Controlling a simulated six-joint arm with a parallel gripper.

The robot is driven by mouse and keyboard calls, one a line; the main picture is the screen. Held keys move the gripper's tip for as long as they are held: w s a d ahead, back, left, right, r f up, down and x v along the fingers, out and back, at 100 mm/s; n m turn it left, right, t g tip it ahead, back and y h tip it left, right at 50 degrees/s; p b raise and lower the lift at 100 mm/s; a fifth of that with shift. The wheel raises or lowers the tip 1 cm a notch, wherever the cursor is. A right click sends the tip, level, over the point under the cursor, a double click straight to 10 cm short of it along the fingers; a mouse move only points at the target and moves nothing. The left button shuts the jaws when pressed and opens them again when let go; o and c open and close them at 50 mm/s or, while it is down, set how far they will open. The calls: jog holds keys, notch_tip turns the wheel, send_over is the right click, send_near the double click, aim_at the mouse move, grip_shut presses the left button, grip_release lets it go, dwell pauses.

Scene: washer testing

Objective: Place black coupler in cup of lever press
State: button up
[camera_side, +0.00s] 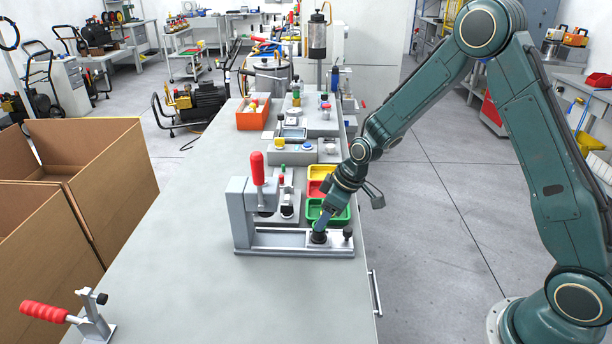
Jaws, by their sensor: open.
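The lever press (242,213) stands on the grey bench, a grey metal frame with an upright red handle (257,168) and a long low base reaching right. A small black part, which looks like the black coupler (319,238), sits at the right part of this base. The cup is not visible apart from it, so I cannot tell how fully the coupler is seated. My gripper (321,226) points down and left, right above the black part. Its fingers are open, small in view and close around or just over the part.
A black knob (348,232) stands at the right end of the press base. Green (341,216), red and yellow trays lie just behind. A red-handled clamp (95,325) is at the front left. Cardboard boxes (105,180) stand at left.

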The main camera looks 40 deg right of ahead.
jog(key=v, duration=0.6)
jog(key=shift+s+r, duration=0.2)
jog(key=shift+r, duration=0.2)
jog(key=shift+r, duration=0.1)
jog(key=s+r+m+h, duration=0.1)
jog(key=s+r+m, duration=0.1)
jog(key=s+r, duration=1.15)
jog(key=s+r+m+t+h, duration=0.1)
jog(key=s+r+m, duration=0.2)
jog(key=s, duration=1.1)
jog(key=shift+a+r+m+t, duration=0.25)
jog(key=shift+r+m+t, duration=0.05)
jog(key=shift+r, duration=0.2)
